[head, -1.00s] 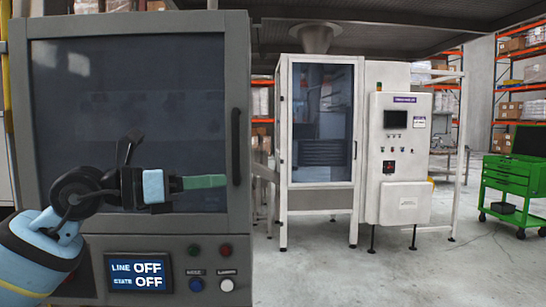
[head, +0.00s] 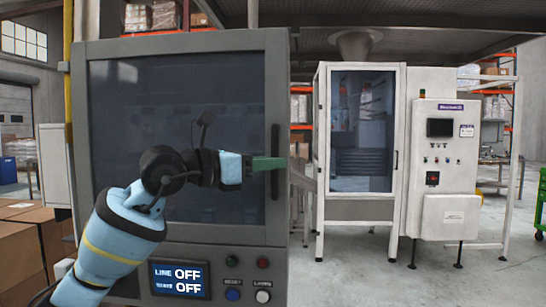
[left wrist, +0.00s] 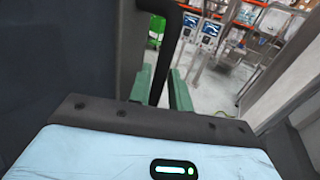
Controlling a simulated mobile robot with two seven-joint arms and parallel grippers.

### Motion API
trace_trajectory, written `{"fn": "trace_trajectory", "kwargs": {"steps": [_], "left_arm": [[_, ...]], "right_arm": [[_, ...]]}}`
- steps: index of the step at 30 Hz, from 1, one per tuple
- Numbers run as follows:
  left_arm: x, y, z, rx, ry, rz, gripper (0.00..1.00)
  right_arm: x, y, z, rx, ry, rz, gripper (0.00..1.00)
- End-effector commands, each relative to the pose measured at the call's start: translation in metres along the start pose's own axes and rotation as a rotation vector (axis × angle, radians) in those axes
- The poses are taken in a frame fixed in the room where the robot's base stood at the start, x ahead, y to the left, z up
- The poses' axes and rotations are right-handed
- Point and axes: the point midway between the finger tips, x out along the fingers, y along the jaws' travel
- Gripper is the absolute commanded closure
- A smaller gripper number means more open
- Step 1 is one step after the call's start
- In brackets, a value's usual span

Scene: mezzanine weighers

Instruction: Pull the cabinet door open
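The grey cabinet door (head: 190,239) has a dark window (head: 130,110) and stands closed against its cabinet in the head view. Its dark vertical handle (head: 275,137) is at the door's right side. My left gripper (head: 270,163) is at the handle's middle, its green fingers reaching across it. My right gripper is not in view.
A panel with a screen (head: 179,280) and buttons sits below the door. A white machine (head: 355,215) stands to the right, behind open floor (head: 345,270). Cardboard boxes (head: 25,245) are stacked at the left.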

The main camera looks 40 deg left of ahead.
Motion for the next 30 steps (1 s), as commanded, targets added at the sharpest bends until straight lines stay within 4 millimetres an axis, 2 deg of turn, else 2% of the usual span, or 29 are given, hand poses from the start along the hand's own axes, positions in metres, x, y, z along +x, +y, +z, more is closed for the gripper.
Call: {"fn": "trace_trajectory", "kwargs": {"steps": [6,14,19,30], "left_arm": [[0.015,0.0,0.001,0.0,-0.001,0.0,0.8],[0.016,0.0,-0.001,0.0,0.001,0.0,0.8],[0.016,0.0,-0.001,0.0,0.001,0.0,1.0],[0.014,-0.003,-0.001,0.001,0.001,-0.008,1.0]], "right_arm": [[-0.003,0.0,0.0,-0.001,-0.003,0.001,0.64],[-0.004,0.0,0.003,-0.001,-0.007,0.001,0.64],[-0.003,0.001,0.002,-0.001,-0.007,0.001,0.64],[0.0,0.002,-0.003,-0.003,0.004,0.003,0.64]]}}
